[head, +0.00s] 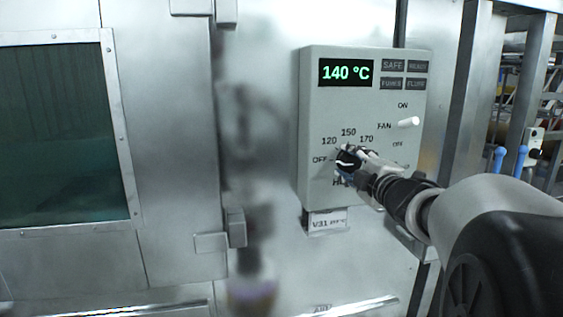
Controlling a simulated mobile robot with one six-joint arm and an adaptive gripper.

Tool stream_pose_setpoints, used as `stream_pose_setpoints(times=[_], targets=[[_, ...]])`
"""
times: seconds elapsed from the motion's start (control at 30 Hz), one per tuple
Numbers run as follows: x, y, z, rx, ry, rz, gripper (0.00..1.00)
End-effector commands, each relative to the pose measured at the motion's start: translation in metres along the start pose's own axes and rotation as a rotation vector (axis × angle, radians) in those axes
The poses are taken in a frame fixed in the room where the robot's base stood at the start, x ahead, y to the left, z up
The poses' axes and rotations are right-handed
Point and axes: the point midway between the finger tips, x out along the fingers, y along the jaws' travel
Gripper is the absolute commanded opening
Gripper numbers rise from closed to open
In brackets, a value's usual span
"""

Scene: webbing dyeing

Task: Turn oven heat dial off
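The oven's control box (315,120) is a pale grey panel on the metal wall. Its display (346,72) reads 140 °C in green. The heat dial (347,158) is a dark knob low on the panel, with OFF at its left and 120, 150 and 170 around its top. My gripper (350,163) is at the dial, in front of it and covering much of it. Its fingers appear to be around the knob, but contact and grip are too small to tell. The dial's pointer direction is hidden.
A white FAN switch (408,123) sits at the panel's right, between ON and OFF labels. Unlit indicators (392,66) are at the top right. A windowed oven door (175,150) with hinges is at left. Metal posts (470,90) stand at right, behind my arm.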

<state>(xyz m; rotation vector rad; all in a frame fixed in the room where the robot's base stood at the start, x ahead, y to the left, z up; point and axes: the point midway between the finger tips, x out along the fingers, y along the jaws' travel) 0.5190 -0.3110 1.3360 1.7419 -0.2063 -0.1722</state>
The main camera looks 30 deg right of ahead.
Motion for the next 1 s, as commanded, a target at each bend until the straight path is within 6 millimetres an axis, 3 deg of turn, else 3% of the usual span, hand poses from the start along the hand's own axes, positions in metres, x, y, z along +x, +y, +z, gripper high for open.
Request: stream_pose_setpoints(times=[0.3, 0.63, 1.0], targets=[[0.0, 0.0, 0.0, 0.0, 0.0, 0.0, 0.62], [-0.002, 0.0, 0.0, 0.001, -0.001, 0.0, 0.62], [-0.058, 0.001, 0.001, 0.0, -0.004, 0.002, 0.62]])
